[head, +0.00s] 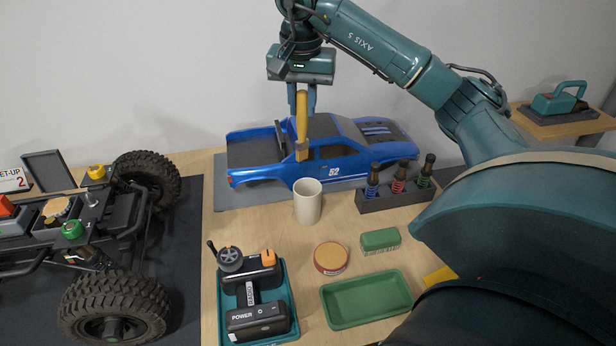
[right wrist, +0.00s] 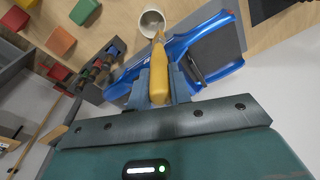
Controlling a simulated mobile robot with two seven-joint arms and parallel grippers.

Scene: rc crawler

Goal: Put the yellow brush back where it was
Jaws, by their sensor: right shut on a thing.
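The yellow brush (head: 302,118) hangs upright in my right gripper (head: 302,100), with its tan bristle end pointing down. In the head view it is in front of the blue truck body and above and behind the cream mug (head: 307,204), apart from it. In the right wrist view the yellow handle (right wrist: 158,78) lies between the two fingers, and the mug (right wrist: 152,22) shows beyond the brush tip. The inside of the mug looks empty. My left gripper is in neither view.
The blue truck body (head: 262,152) stands on a grey mat behind the mug. A round tin (head: 331,258), green scrub brush (head: 380,240), green tray (head: 366,300) and radio controller (head: 256,310) sit in front.

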